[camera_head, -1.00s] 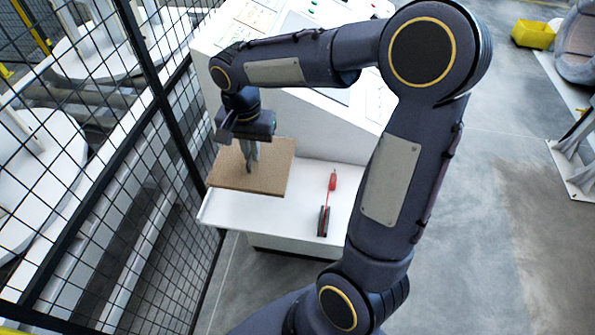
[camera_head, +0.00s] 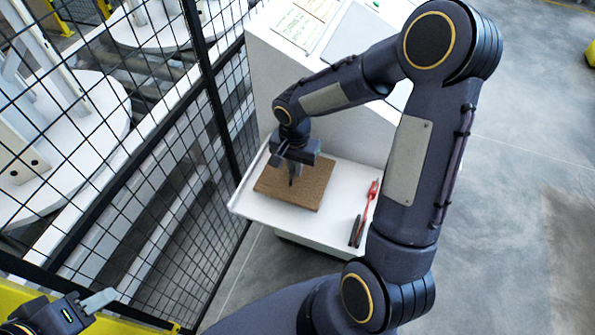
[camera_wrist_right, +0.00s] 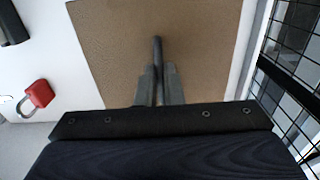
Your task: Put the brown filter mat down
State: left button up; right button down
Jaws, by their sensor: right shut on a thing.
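The brown filter mat (camera_head: 312,188) is a flat brown square over the left part of the white shelf (camera_head: 262,214). It looks level and on or very close to the shelf; I cannot tell whether it touches. My right gripper (camera_head: 295,178) points down at the mat's middle. In the right wrist view its fingers (camera_wrist_right: 158,80) are closed around a thin dark upright grip on the mat (camera_wrist_right: 110,45). My left gripper (camera_head: 98,300) is at the lower left of the head view, far from the mat; only part of it shows.
A red padlock (camera_wrist_right: 40,93) and a black-handled item (camera_head: 356,230) lie on the shelf right of the mat. A black mesh fence (camera_head: 165,150) stands close on the left. A white console (camera_head: 345,125) rises behind the shelf. Floor is open on the right.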

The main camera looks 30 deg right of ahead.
notch_tip(320, 180, down, 3)
jog(key=shift+r, duration=0.1)
jog(key=c, duration=1.6)
grip_release()
jog(key=shift+o, duration=0.2)
